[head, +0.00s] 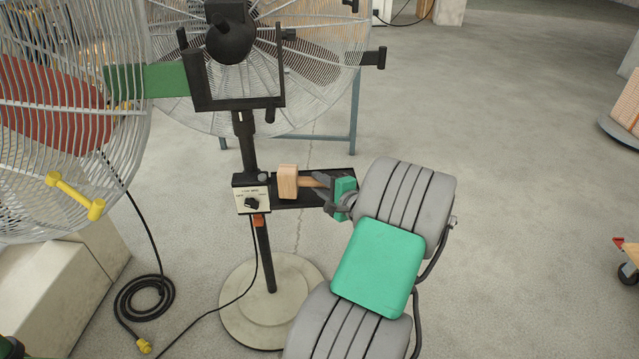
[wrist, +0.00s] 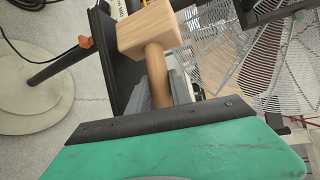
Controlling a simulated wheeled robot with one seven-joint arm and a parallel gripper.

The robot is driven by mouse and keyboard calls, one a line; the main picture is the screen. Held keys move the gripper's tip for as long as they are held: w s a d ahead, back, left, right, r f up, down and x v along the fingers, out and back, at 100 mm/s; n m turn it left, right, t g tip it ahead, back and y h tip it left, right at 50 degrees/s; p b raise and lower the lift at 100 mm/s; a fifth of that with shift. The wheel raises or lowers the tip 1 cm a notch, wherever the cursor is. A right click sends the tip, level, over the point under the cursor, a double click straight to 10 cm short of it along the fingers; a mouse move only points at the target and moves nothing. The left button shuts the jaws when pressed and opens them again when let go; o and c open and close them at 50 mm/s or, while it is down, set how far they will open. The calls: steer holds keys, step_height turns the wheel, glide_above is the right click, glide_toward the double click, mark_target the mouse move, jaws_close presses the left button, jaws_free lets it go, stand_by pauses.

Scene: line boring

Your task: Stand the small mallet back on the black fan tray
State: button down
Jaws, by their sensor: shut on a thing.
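The small wooden mallet (head: 288,182) has a pale block head and a round handle. My gripper (head: 326,184) is shut on its handle, and the head points left in the head view. In the wrist view the mallet's head (wrist: 150,32) is at the top and its handle (wrist: 158,75) runs down between the grey fingers (wrist: 158,90). The black fan tray (head: 300,199) is fixed to the fan's post beside the control box. The mallet is over or at the tray; I cannot tell whether they touch. The handle's lower end is hidden by my gripper.
The control box (head: 252,198) with a knob sits left of the tray. The large fan's wire cage (head: 300,70) and black yoke (head: 240,105) stand behind and above. A second fan (head: 60,120) is at the left.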

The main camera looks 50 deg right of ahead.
stand_by(0.4)
steer(key=shift+f+b, duration=0.45)
steer(key=shift+f, duration=0.1)
steer(key=shift+c, duration=1.5)
jaws_free()
steer(key=shift+o, duration=1.4)
steer(key=shift+s+a+f, duration=0.1)
steer(key=shift+f, duration=0.2)
steer(key=shift+a+f, duration=0.1)
steer(key=shift+f, duration=0.1)
steer(key=shift+s, duration=0.15)
steer(key=shift+r+p+v, duration=0.15)
steer(key=shift+p+v, duration=0.25)
steer(key=shift+v, duration=1.05)
steer(key=shift+r+p+v, duration=0.2)
steer(key=shift+p+v, duration=0.2)
steer(key=shift+v, duration=1.05)
steer(key=shift+r+p+v, duration=0.15)
steer(key=shift+p+v, duration=0.25)
steer(key=shift+v, duration=1.05)
